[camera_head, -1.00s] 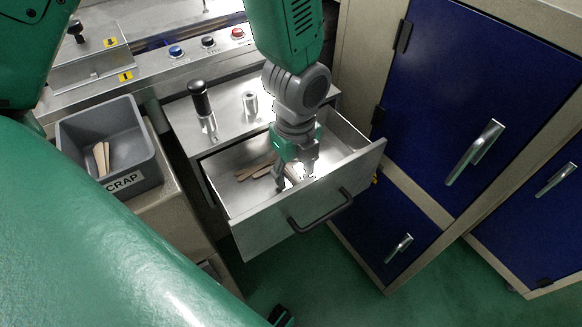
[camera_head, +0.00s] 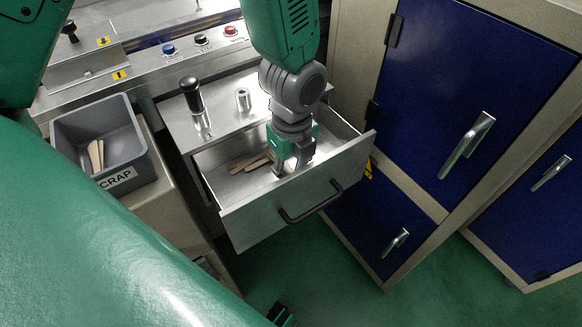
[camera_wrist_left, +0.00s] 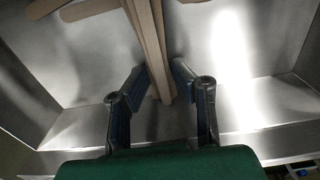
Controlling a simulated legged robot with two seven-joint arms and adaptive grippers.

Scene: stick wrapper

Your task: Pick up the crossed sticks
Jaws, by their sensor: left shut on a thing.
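Several flat wooden sticks (camera_head: 250,162) lie crossed in the open metal drawer (camera_head: 250,218). In the left wrist view, two or so sticks (camera_wrist_left: 152,45) run lengthwise between the fingers, close side by side. Other sticks (camera_wrist_left: 88,10) cross near their far end at the upper left. My left gripper (camera_head: 290,170) reaches down into the drawer, near its front wall. In the left wrist view, my left gripper (camera_wrist_left: 160,80) is shut on the lengthwise sticks. The fingers hide part of the sticks in the head view. My right gripper is not seen.
A grey scrap bin (camera_head: 128,140) with a few sticks (camera_head: 96,155) stands left of the drawer. A black-knobbed post (camera_head: 191,95) and a small metal post (camera_head: 243,100) stand on the drawer unit's top. Blue cabinet doors (camera_head: 470,90) are at the right.

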